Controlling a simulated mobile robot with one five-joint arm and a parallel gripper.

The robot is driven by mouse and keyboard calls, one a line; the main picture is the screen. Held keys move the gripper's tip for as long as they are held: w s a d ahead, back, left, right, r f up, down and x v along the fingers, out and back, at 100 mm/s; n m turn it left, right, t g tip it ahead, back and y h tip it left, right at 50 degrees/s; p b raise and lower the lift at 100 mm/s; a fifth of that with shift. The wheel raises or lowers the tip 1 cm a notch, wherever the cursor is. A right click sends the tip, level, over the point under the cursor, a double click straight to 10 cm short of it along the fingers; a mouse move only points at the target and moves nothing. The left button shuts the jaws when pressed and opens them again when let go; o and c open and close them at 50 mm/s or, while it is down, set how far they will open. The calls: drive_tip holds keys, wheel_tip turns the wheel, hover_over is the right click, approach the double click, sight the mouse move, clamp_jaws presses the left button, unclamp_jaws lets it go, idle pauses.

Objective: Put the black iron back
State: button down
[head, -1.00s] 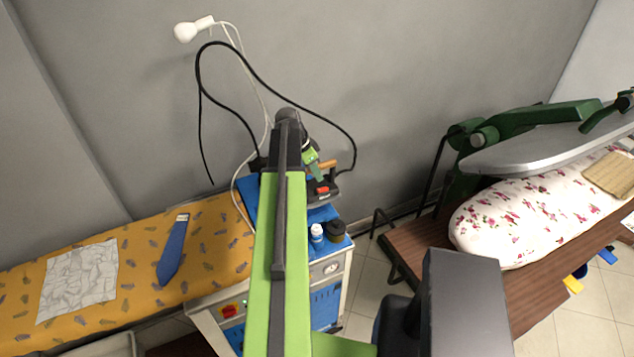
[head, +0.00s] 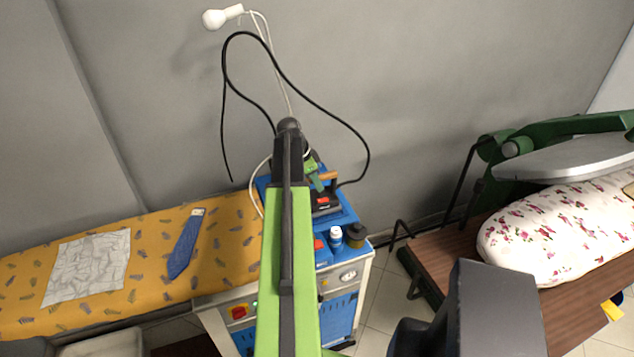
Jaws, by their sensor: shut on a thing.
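The black iron (head: 326,203) has a wooden handle and a red part on its body. It is at the blue-topped steam cabinet (head: 349,218), right of my arm, and is partly hidden by it. My gripper (head: 317,180), green and dark, is at the iron's handle and shut on it. My arm hides much of the contact. I cannot tell whether the iron's sole touches the blue top. A black cable loops up the wall behind it.
A white bottle (head: 335,237) and a dark round jar (head: 356,236) stand on the cabinet's front right. Left is a yellow ironing board (head: 150,260) with a blue tie (head: 186,245) and a crumpled white cloth (head: 88,266). Right is a green press with a floral pad (head: 540,243).

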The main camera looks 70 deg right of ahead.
drive_tip(key=shift+f+b, duration=0.3)
drive_tip(key=shift+f, duration=0.45)
drive_tip(key=shift+r, duration=0.15)
drive_tip(key=c, duration=1.2)
unclamp_jaws()
drive_tip(key=shift+a, duration=0.1)
drive_tip(key=shift+o, duration=0.2)
drive_tip(key=p+v, duration=1.1)
drive_tip(key=v, duration=0.1)
drive_tip(key=shift+s+r+p, duration=0.1)
drive_tip(key=shift+r+p, duration=0.05)
drive_tip(key=shift+p, duration=0.2)
